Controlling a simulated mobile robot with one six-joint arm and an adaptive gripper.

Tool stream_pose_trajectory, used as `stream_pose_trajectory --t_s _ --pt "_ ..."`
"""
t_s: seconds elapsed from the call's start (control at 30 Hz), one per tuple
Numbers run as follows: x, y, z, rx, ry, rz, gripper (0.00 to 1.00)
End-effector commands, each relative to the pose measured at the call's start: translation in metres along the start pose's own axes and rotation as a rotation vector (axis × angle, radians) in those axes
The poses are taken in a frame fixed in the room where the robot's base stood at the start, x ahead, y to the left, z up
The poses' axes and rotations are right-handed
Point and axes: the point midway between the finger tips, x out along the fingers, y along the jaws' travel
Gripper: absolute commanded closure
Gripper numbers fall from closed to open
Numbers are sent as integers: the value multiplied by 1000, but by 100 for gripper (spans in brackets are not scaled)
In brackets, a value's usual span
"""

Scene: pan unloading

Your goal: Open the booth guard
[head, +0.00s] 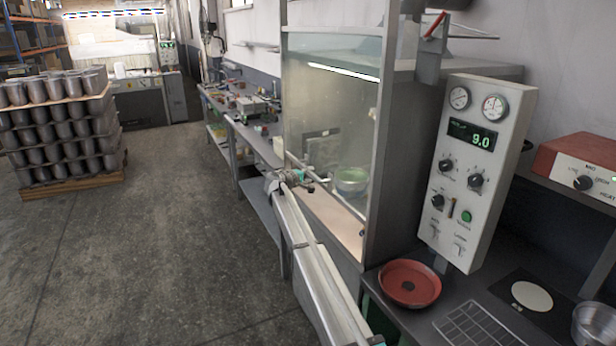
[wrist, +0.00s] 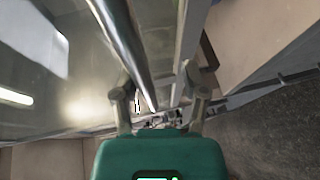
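The booth guard (head: 330,115) is a clear pane on the front of the grey booth. It hangs down over the opening, with its lower edge just above the booth's sill. My gripper (head: 308,181) is at the pane's lower left, close to that edge. In the wrist view, my gripper's (wrist: 160,100) two fingers stand wide apart. A round metal bar (wrist: 121,42), apparently the guard's handle, runs down toward the gap between them. I cannot tell whether the fingers touch it. A green-rimmed bowl (head: 350,183) shows behind the pane.
A control panel (head: 470,165) reading 9.0 stands right of the booth. Below it are a red round pan (head: 409,284) and a wire rack (head: 482,328) on the bench. A pallet of stacked metal pots (head: 60,125) stands far left. The floor between is clear.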

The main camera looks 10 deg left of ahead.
Motion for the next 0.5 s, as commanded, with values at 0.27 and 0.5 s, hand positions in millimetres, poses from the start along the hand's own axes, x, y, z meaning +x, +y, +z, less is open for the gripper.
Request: stream_pose_trajectory --t_s 0.27,0.5 --pt "0 0 1 0 0 -1 46" --pt "-6 0 0 0 1 -1 46"
